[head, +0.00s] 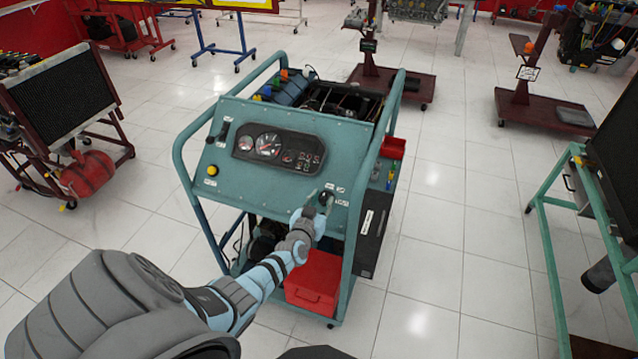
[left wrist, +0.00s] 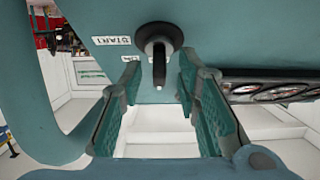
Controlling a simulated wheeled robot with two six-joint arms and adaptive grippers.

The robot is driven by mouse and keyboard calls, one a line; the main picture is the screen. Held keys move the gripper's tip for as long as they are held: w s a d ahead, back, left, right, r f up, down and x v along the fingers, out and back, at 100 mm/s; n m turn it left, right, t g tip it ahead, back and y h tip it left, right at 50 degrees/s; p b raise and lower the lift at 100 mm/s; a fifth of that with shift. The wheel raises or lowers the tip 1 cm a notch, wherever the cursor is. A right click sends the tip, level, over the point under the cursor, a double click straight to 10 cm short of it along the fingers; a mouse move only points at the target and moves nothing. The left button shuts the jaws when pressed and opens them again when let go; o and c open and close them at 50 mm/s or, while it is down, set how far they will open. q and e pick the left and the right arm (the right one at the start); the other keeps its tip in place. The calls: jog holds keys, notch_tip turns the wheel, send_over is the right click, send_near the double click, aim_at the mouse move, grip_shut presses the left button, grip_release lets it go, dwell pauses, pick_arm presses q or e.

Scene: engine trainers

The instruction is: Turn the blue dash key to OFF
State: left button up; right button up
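The blue-green engine trainer (head: 200,240) stands in the middle of the head view with a sloped dash panel (head: 225,182). Its key switch (head: 327,196) is at the panel's lower right, partly covered by my left gripper (head: 315,207). In the left wrist view the switch is a round black boss (left wrist: 160,37) with a dark key (left wrist: 158,68) sticking out. White labels sit beside it; one reads START, and the other is partly hidden by a finger. My left gripper (left wrist: 160,82) is open, its fingers either side of the key's end with gaps on both sides. My right gripper is out of view.
Gauges (head: 268,147) and a yellow button (head: 212,170) are on the panel. A tubular frame (head: 188,178) surrounds it. A red box (head: 313,279) sits below. A radiator stand (head: 60,100) is at left and a green-framed stand (head: 548,255) at right. Tiled floor between is clear.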

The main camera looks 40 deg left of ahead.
pick_arm(q)
jog(key=v, duration=0.6)
jog(key=shift+s+d, duration=0.15)
jog(key=shift+s, duration=0.2)
